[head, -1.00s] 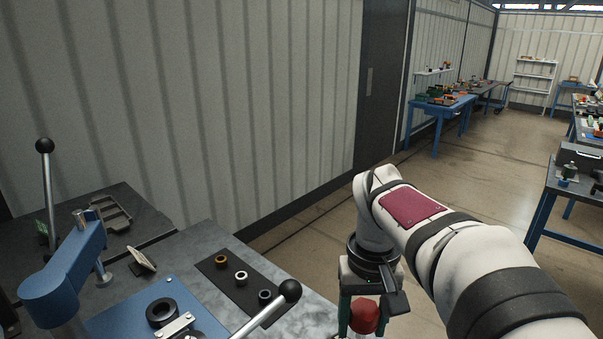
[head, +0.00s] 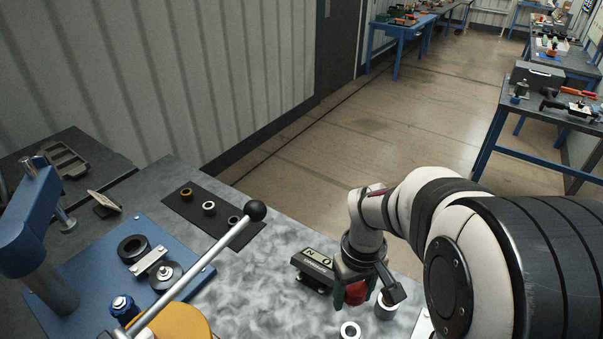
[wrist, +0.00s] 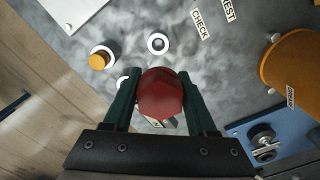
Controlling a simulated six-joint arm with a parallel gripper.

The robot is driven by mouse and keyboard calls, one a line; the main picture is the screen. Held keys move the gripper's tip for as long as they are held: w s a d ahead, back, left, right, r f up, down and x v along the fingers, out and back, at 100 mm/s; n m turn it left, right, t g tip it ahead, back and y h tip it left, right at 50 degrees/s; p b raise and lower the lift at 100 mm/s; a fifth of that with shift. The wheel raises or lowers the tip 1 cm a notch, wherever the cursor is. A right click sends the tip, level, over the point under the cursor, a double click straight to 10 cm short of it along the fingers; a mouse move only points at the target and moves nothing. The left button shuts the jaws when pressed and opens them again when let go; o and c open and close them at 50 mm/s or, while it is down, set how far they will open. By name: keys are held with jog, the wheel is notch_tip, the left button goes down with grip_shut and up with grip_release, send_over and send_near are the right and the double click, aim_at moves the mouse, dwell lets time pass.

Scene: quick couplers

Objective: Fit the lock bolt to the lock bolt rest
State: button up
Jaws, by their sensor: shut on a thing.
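My gripper (head: 354,290) is shut on a red faceted knob (head: 356,293), which I take to be the head of the lock bolt. In the wrist view the knob (wrist: 160,93) sits between the two green fingers of my gripper (wrist: 162,88). It is held over the grey mottled tabletop; its lower part is hidden, and I cannot tell its height. A white label reading REST (wrist: 229,10) lies at the top edge of the wrist view, beside a CHECK label (wrist: 201,24). I cannot make out for certain which part is the lock bolt rest.
White rings (head: 350,331) and a pale cylinder (head: 386,308) stand near my gripper. A dark labelled block (head: 315,272) is just left of it. A long black-knobbed lever (head: 210,258) crosses the blue plate (head: 90,300). A dark strip (head: 190,212) holds small rings. A yellow drum (head: 178,325) stands in front.

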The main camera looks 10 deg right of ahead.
jog(key=shift+s+d+f, duration=0.2)
jog(key=shift+s+f, duration=0.15)
jog(key=shift+f, duration=0.15)
jog(key=shift+s+d+f, duration=0.15)
jog(key=shift+s+f, duration=0.15)
jog(key=shift+f, duration=0.2)
send_over(351, 331)
jog(key=shift+s+a+f, duration=0.15)
jog(key=shift+s+f, duration=0.05)
jog(key=shift+f, duration=1.25)
jog(key=shift+s+a+f, duration=0.1)
jog(key=shift+s+f, duration=0.05)
jog(key=shift+f, duration=1.3)
jog(key=shift+f, duration=2.7)
jog(key=o, duration=1.2)
jog(key=shift+r, duration=0.1)
